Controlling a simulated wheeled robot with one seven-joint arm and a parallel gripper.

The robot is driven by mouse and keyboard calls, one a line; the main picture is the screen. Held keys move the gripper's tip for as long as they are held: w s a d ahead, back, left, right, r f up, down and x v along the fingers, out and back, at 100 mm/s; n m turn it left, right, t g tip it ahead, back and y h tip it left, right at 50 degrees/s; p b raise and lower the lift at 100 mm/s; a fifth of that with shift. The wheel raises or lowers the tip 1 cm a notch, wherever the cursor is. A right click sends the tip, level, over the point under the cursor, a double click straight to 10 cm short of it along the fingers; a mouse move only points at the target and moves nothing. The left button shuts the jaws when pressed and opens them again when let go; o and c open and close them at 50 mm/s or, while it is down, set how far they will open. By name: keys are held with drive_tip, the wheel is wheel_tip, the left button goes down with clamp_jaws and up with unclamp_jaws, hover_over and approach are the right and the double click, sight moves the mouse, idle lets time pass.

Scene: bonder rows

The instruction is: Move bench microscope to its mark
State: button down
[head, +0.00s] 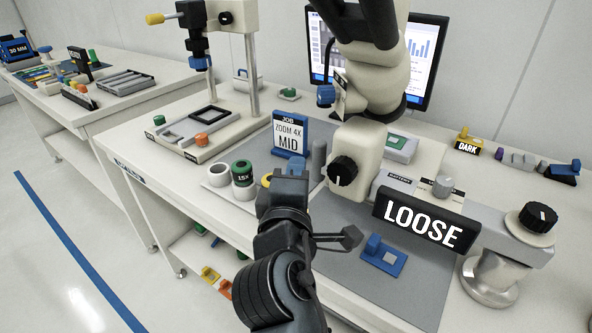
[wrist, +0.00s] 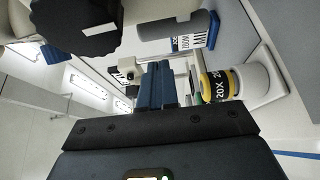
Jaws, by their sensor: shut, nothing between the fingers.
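The bench microscope (head: 375,65) is a large cream body with a black focus knob (head: 342,171), standing over the grey mat on the bench. A black sign reading LOOSE (head: 424,221) is in front of its grey bar, which runs right to a black-knobbed clamp (head: 537,217) on a round metal base. My gripper (head: 291,165) is left of the focus knob, near the job card. In the wrist view its blue fingers (wrist: 157,85) are together and empty, with a black knob (wrist: 85,25) close at upper left. I cannot pick out the microscope's mark.
The job card (head: 290,135) reads ZOOM 4X MID. Ringed lens pieces stand in a white holder (head: 230,187) left of my gripper; one in the wrist view reads 20X (wrist: 221,86). A DARK label (head: 467,147) is at back right.

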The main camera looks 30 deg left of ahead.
drive_tip(key=v, duration=1.1)
drive_tip(key=s+d+f+m+g+h, duration=0.1)
drive_tip(key=s+d+f+m, duration=0.5)
drive_tip(key=d, duration=0.5)
drive_tip(key=s+d+f+m+g+h, duration=0.1)
drive_tip(key=s+d+f+m, duration=0.25)
drive_tip(key=d+f, duration=0.65)
drive_tip(key=s+d+r+m+h, duration=0.2)
drive_tip(key=s+d+m, duration=0.4)
drive_tip(key=s+d, duration=0.3)
drive_tip(key=s+d+r+m+h, duration=0.3)
drive_tip(key=s+d+m, duration=0.4)
drive_tip(key=s, duration=0.3)
drive_tip(key=shift+d+r+b, duration=0.3)
drive_tip(key=shift+d+r, duration=0.5)
drive_tip(key=shift+d, duration=0.1)
